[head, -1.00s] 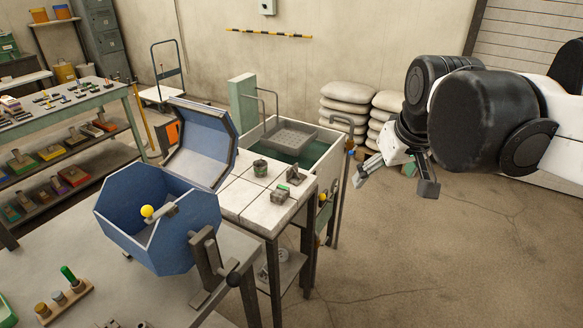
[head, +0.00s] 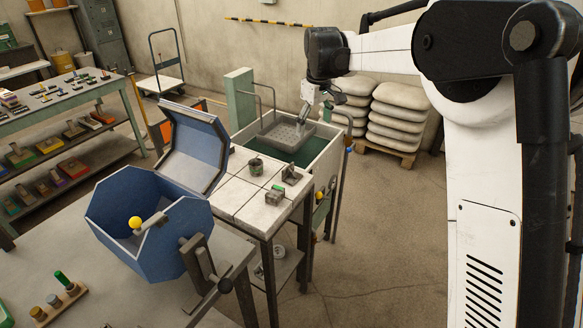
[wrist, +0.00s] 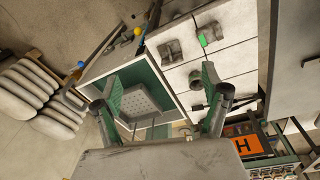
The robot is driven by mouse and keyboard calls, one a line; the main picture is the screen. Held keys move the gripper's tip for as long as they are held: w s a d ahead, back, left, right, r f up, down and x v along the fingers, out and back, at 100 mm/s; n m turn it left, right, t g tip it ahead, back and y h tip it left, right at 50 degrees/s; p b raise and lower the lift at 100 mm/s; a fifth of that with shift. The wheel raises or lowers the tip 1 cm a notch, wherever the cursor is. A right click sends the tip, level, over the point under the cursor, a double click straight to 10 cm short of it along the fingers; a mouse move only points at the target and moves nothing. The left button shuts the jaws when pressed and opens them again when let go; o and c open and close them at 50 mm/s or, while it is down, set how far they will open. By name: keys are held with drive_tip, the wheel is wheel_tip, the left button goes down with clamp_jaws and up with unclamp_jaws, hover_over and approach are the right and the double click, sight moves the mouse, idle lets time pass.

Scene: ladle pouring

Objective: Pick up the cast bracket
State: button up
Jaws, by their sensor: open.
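A grey angular piece (head: 291,175), which looks like the cast bracket, sits on the white-tiled table at its right side, near the tank. In the wrist view it appears as a grey piece (wrist: 170,51) beyond my fingers. Beside it are a grey block with a green top (head: 275,195) and a dark cup-like piece (head: 256,167). My gripper (head: 303,112) is above the tank, apart from the table pieces. In the wrist view my gripper (wrist: 160,76) is open and empty, its green-padded fingers spread over the tank and table edge.
The tank (head: 322,150) holds a perforated tray (head: 285,132) and adjoins the tiled table (head: 240,190). Thin bent rails rise by the tank. A blue open-lidded octagonal drum (head: 160,250) stands at the front left. Stacked sacks (head: 395,115) are behind.

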sight(290, 170)
drive_tip(key=w+a+f+n+g+p, duration=0.1)
drive_tip(key=w+a+f+n+g, duration=0.1)
drive_tip(key=w+a+f, duration=0.65)
drive_tip(key=shift+n, duration=0.3)
drive_tip(key=f, duration=0.5)
drive_tip(key=s+f+p, duration=0.1)
drive_tip(key=f, duration=0.4)
drive_tip(key=d+f+p, duration=0.1)
drive_tip(key=f, duration=0.5)
drive_tip(key=shift+s+d, duration=0.1)
drive_tip(key=shift+s, duration=0.1)
drive_tip(key=shift+r, duration=0.1)
drive_tip(key=c, duration=1.4)
